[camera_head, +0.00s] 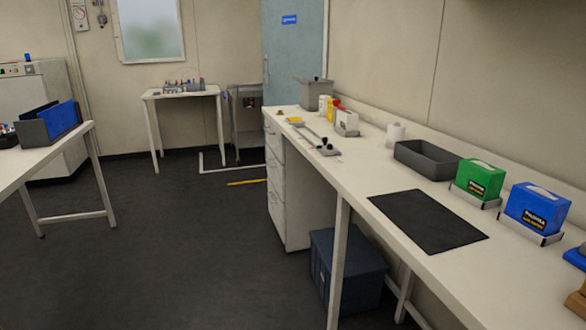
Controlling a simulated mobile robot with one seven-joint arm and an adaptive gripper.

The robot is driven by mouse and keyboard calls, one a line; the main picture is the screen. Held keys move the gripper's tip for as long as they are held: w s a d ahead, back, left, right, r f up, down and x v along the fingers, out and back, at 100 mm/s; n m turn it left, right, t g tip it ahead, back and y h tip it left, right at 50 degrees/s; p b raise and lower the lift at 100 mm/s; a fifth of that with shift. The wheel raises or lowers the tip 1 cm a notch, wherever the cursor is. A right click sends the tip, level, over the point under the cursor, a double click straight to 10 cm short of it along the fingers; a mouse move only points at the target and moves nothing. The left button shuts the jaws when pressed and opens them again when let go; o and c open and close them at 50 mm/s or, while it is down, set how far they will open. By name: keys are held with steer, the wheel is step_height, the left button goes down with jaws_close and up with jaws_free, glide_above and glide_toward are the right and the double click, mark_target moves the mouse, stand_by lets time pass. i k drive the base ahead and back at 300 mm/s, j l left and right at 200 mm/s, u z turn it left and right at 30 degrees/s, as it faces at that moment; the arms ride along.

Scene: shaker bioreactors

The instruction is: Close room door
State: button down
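A light blue door (292,58) with a small blue sign stands at the back of the room, right of centre. Its lower part is hidden behind the right-hand bench and the things on it. I cannot tell from this view whether the door is open or shut. My gripper is not in view.
A long white bench (362,184) runs along the right wall, with boxes, a grey tray (433,158) and a black mat (427,220). A dark blue bin (346,268) sits under it. Another table (60,156) stands left. Dark floor (165,255) between them is clear.

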mark_target(292, 31)
steer(key=i+j+u, duration=0.4)
steer(key=i, duration=0.35)
steer(key=i+j+u, duration=0.15)
steer(key=i, duration=0.25)
steer(key=i+u, duration=0.1)
steer(key=i, duration=1.35)
steer(key=i+l+u, duration=0.15)
steer(key=i, duration=2.8)
steer(key=i+z, duration=0.3)
steer(key=i, duration=0.35)
steer(key=i+j+z, duration=0.3)
steer(key=i, duration=0.4)
steer(key=i+l+z, duration=0.2)
steer(key=i+z, duration=0.65)
steer(key=i+j+z, duration=0.1)
steer(key=i+z, duration=0.3)
steer(key=i, duration=0.1)
